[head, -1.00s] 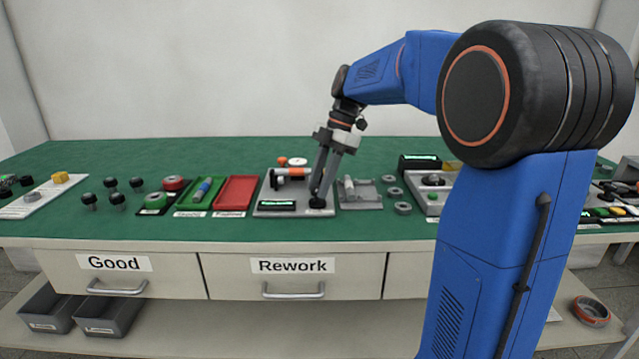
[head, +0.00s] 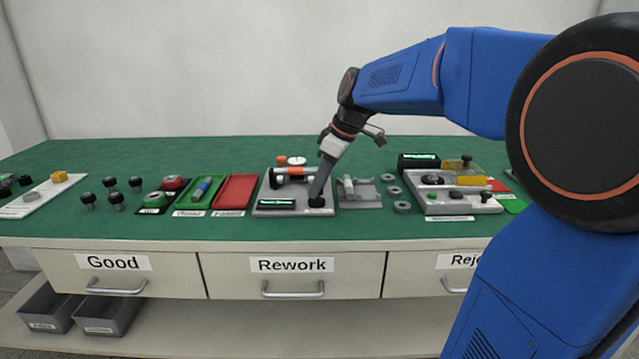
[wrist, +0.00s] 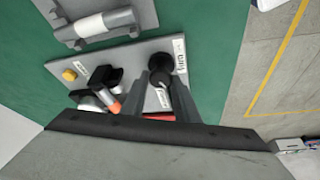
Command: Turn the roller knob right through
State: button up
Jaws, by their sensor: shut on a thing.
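The roller knob is a black round knob (head: 316,202) at the front right corner of a grey fixture plate (head: 262,211). It also shows in the wrist view (wrist: 160,63), between the fingertips. My gripper (head: 317,194) reaches down and is shut on the knob, with its fingers seen nearly edge-on in the head view.
A grey cradle (head: 360,193) stands just right of the plate, with several grey rings (head: 402,207) beyond it. A red tray (head: 236,191) and a green tray (head: 204,193) lie to the left. The bench's front strip is clear.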

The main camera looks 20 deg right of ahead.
jog(key=m, duration=0.2)
jog(key=m+h, duration=0.1)
jog(key=m, duration=0.1)
jog(key=m+t+h, duration=0.1)
jog(key=m, duration=0.1)
jog(key=shift+s+a, duration=0.1)
jog(key=shift+a, duration=0.15)
jog(key=m+h, duration=0.1)
jog(key=m, duration=0.2)
jog(key=m+h, duration=0.1)
jog(key=m, duration=0.2)
jog(key=shift+a+m+h, duration=0.2)
jog(key=shift+m+h, duration=0.1)
jog(key=shift+h, duration=0.1)
jog(key=m+h, duration=0.1)
jog(key=m, duration=0.2)
jog(key=m+g+h, duration=0.1)
jog(key=m, duration=0.2)
jog(key=shift+a, duration=0.15)
jog(key=m, duration=0.2)
jog(key=m+g, duration=0.1)
jog(key=m, duration=0.1)
jog(key=m+g+h, duration=0.1)
jog(key=m, duration=0.1)
jog(key=shift+w, duration=0.3)
jog(key=shift+m, duration=0.3)
jog(key=o, duration=1)
jog(key=shift+o, duration=0.2)
jog(key=shift+a, duration=0.1)
